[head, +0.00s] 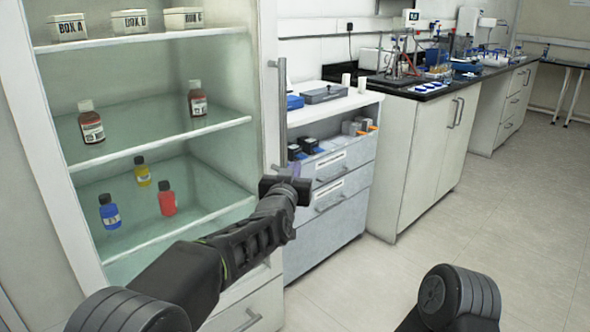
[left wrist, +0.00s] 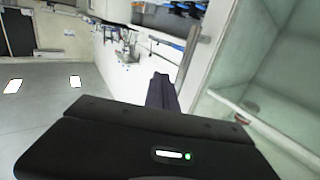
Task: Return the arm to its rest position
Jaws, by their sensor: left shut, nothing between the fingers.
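My left arm reaches from the lower left across the front of the open cabinet in the head view. My left gripper (head: 292,178) is near the cabinet's right edge, in front of the drawer unit. Its fingers (left wrist: 161,92) show shut and empty in the left wrist view. The gripper is apart from the bottles on the shelves. A dark rounded part of my right arm shows at the lower right of the head view, but its gripper is out of view.
The cabinet holds blue (head: 109,212), yellow (head: 142,171) and red (head: 167,198) bottles, brown bottles (head: 91,121) above, and boxes on top. Its vertical handle (head: 281,100) stands near my left gripper. A drawer unit (head: 325,220) and counters line the wall. The floor (head: 480,220) at right is clear.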

